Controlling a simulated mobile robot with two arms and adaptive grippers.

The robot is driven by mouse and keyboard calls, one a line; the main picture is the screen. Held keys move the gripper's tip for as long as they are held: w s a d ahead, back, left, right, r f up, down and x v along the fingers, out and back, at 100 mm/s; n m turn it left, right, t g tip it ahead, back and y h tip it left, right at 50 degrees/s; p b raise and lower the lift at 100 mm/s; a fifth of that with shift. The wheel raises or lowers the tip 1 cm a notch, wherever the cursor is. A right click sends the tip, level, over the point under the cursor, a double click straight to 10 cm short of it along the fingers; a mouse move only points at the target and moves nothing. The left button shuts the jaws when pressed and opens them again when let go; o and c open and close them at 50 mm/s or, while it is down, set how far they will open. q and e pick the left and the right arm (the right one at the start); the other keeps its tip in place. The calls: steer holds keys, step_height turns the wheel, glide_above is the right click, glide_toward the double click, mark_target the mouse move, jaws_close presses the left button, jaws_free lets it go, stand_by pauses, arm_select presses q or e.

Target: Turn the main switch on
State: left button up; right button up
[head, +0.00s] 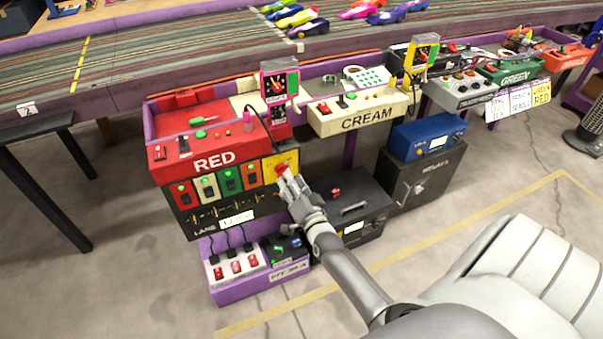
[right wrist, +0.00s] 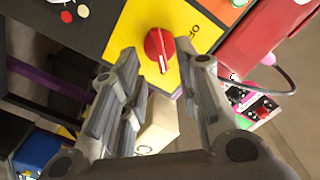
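The main switch looks to be a red rotary knob (right wrist: 160,50) on a yellow plate (right wrist: 140,22) in the right wrist view. A pale mark on the knob points down in that picture, and dark lettering on the plate is partly legible. In the head view the yellow plate (head: 287,159) sits at the right end of the RED box, with the knob (head: 281,170) partly behind my fingers. My right gripper (head: 288,178) is close in front of it. In the right wrist view my right gripper (right wrist: 166,64) is open, its fingers apart with the knob between their tips; contact is unclear. My left gripper is not in view.
The RED control box (head: 205,165) has several coloured switches. A purple shelf with red switches (head: 232,267) is below it. A black case (head: 350,205) and a dark cabinet (head: 425,180) stand right of my arm. The CREAM box (head: 365,117) is behind. Open floor lies in front.

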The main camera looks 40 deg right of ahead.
steer(key=v, duration=0.9)
steer(key=s+a+f+n+g+y, duration=0.5)
steer(key=s+a+f+n+g, duration=0.45)
steer(key=a+f, duration=0.45)
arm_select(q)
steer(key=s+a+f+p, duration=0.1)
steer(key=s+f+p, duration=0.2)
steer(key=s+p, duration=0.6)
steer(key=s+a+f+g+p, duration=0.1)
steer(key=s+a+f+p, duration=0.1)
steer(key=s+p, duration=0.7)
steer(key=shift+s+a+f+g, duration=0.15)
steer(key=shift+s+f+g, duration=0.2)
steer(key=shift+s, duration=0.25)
arm_select(e)
steer(key=s+d+f+n+g, duration=0.1)
steer(key=s+f+g, duration=0.1)
steer(key=s, duration=0.8)
steer(key=s+f+n+g, duration=0.2)
steer(key=s+f, duration=0.3)
steer(key=s, duration=0.5)
steer(key=s+d+f+n+g, duration=0.1)
steer(key=s+f+g, duration=0.2)
steer(key=s, duration=0.7)
steer(key=shift+s+d+f+n+h, duration=0.3)
steer(key=shift+s+f+n, duration=0.05)
steer(key=shift+f, duration=0.05)
